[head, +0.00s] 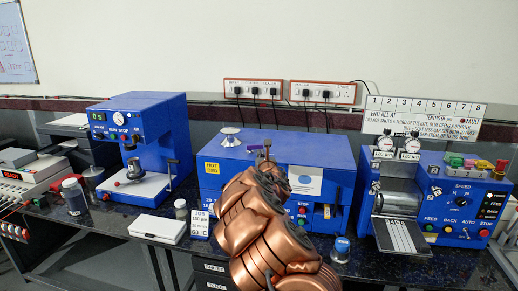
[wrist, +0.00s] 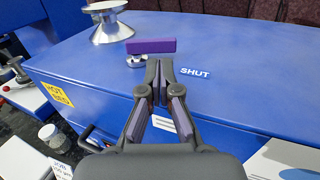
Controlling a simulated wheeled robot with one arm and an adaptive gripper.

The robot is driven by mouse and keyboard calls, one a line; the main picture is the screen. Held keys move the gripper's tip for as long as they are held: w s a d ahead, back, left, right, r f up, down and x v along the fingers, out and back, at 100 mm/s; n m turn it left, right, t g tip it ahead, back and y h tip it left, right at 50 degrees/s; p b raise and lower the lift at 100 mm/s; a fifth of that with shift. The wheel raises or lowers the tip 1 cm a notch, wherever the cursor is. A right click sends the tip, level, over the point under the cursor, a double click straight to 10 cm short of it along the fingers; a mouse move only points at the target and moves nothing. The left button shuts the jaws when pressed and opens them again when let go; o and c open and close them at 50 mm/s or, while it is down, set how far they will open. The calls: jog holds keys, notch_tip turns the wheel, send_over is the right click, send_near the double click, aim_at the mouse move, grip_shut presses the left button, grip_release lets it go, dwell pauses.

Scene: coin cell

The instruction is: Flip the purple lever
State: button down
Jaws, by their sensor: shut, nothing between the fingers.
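The purple lever (wrist: 151,46) shows in the wrist view as a flat bar on a small round silver pivot on top of the blue box (wrist: 240,105). It lies roughly crosswise, its right end pointing toward a "SHUT" label (wrist: 194,72). My gripper (wrist: 158,67) is shut and empty. Its fingertips are just in front of the lever in the picture; I cannot tell whether they touch it. In the head view, my copper-coloured arm hides much of the blue box (head: 340,185), and the gripper (head: 267,150) is small above the box top.
A silver funnel-shaped piece (wrist: 110,27) stands on the box top behind and left of the lever. A blue press (head: 160,130) stands to the left and a blue roller machine (head: 450,200) to the right. The right part of the box top is clear.

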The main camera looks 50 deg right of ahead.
aim_at(258, 148)
jog(key=shift+w+d+r, duration=0.2)
jog(key=shift+w+d, duration=0.05)
jog(key=shift+w, duration=0.15)
jog(key=shift+p+x, duration=1.05)
jog(key=shift+x, duration=0.75)
jog(key=shift+f, duration=0.1)
jog(key=shift+f+b, duration=0.15)
jog(key=shift+b, duration=0.3)
jog(key=shift+w+f+b, duration=0.15)
jog(key=shift+f+b, duration=0.05)
jog(key=shift+b, duration=1.25)
